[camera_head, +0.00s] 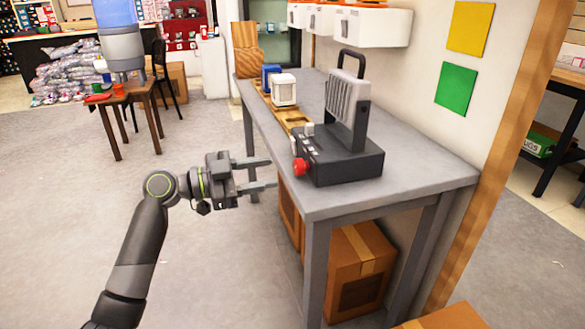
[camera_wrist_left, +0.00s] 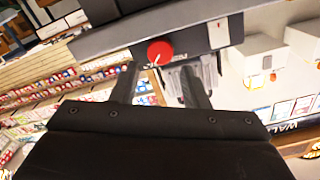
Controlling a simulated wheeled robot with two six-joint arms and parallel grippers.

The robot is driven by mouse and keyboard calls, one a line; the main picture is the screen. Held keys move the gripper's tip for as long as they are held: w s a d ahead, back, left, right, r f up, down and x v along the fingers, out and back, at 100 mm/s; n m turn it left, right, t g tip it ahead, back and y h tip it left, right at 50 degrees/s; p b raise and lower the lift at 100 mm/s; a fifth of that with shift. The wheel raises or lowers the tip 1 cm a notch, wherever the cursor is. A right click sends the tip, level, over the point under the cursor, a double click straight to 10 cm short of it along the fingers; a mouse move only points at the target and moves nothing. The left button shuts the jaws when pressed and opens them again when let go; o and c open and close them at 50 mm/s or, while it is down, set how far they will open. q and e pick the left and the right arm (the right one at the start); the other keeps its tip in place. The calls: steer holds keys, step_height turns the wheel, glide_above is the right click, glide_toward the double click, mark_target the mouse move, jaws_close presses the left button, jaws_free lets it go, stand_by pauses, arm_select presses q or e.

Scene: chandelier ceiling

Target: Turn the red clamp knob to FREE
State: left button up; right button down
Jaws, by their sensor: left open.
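The red clamp knob (camera_head: 300,166) is on the front left face of a dark grey device (camera_head: 345,165) with a tilted ribbed plate and a black handle. The device stands on the near part of a grey table. My left gripper (camera_head: 274,173) is open and empty, its fingers pointing right toward the knob, a little short of it. In the left wrist view the knob (camera_wrist_left: 160,52) shows a light pointer line and lies beyond and between the two finger tips (camera_wrist_left: 158,80). The FREE label cannot be read. My right gripper is not in view.
The grey table (camera_head: 428,172) runs back along a wall. A white block (camera_head: 284,90) and a blue block (camera_head: 271,76) sit on a wooden strip behind the device. Cardboard boxes (camera_head: 358,265) stand under the table.

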mark_target(295, 168)
arm_select(q)
steer(key=x, duration=0.5)
steer(key=shift+w+d, duration=0.15)
steer(key=shift+d, duration=0.25)
steer(key=shift+w+d, duration=0.15)
steer(key=shift+d, duration=0.3)
steer(key=c, duration=0.7)
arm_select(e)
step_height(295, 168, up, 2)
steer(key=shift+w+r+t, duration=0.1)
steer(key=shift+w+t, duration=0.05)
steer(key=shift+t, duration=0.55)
